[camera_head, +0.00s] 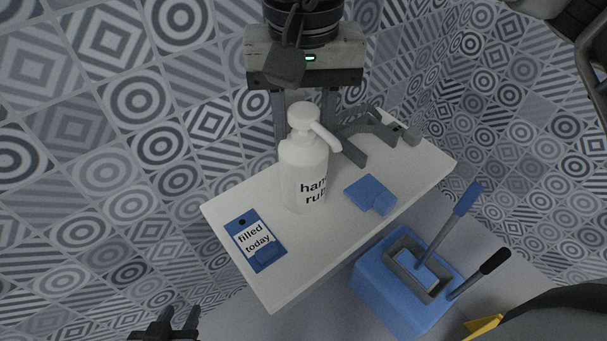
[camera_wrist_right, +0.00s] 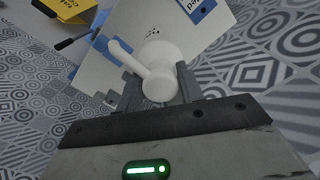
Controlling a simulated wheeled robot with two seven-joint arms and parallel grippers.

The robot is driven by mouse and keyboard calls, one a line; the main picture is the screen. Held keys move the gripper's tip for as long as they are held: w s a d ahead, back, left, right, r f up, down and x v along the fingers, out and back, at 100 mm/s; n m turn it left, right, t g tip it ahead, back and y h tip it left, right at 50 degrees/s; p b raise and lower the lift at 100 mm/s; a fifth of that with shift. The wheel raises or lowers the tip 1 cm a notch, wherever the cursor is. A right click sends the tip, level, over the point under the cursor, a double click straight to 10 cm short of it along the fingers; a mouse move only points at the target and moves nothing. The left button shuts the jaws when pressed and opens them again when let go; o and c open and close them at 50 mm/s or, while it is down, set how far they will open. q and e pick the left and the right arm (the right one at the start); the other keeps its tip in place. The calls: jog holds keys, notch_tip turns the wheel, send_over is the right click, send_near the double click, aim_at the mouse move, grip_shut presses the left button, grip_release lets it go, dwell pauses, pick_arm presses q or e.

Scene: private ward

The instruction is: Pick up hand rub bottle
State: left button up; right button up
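The white hand rub bottle (camera_head: 303,172) with a pump top stands upright on a white shelf (camera_head: 290,285). My right gripper (camera_head: 305,112) comes from the back of the head view, with its two fingers apart and reaching toward the bottle's upper part. In the right wrist view the bottle's pump (camera_wrist_right: 160,82) lies between the fingers; contact with the bottle is not clear. My left gripper (camera_head: 178,320) is at the bottom left of the head view, fingers apart and empty, away from the bottle.
A "filled today" card (camera_head: 255,240) lies left of the bottle and a blue item (camera_head: 371,194) right of it. A grey bracket-like object (camera_head: 378,135) is behind on the shelf. A blue bin (camera_head: 405,300) with two handles stands in front.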

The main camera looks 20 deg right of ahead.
grip_shut()
jog(key=shift+r, duration=0.15)
